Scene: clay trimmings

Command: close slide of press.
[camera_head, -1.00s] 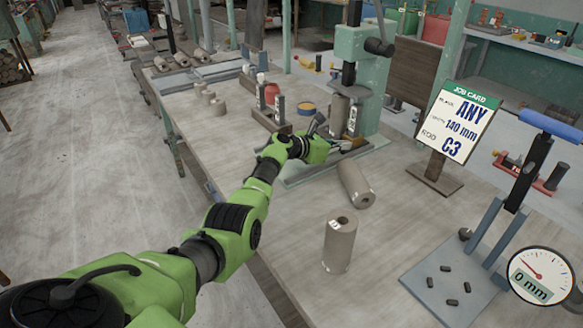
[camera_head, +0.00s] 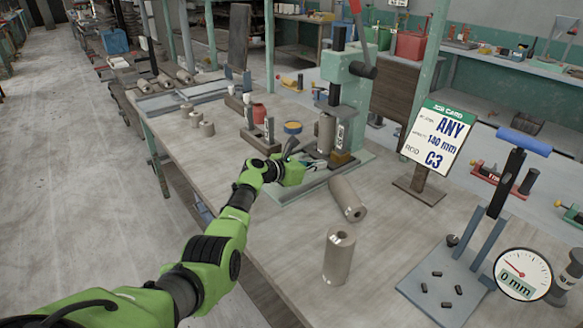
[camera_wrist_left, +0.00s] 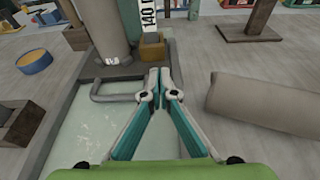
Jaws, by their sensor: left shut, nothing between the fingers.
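The pale green press (camera_head: 348,92) stands on the bench, with a grey clay cylinder (camera_head: 326,132) upright under its head. In the left wrist view, a grey U-shaped handle (camera_wrist_left: 92,89) extends from the slide (camera_wrist_left: 112,68) at the cylinder's (camera_wrist_left: 100,25) foot. A scale marked 140 (camera_wrist_left: 149,15) and a brass block (camera_wrist_left: 151,48) stand beside it. My left gripper (camera_head: 322,163) is in front of the press base. In its wrist view, the fingers (camera_wrist_left: 160,74) are together and empty, just right of the handle. Contact with the handle is unclear. My right gripper is out of view.
A clay cylinder lies at right (camera_head: 347,198) and another stands nearer (camera_head: 339,254). The job card (camera_head: 438,138) stands right of the press. A blue-handled tool (camera_head: 523,141) and a gauge (camera_head: 523,274) are at far right. The bench's near left is clear.

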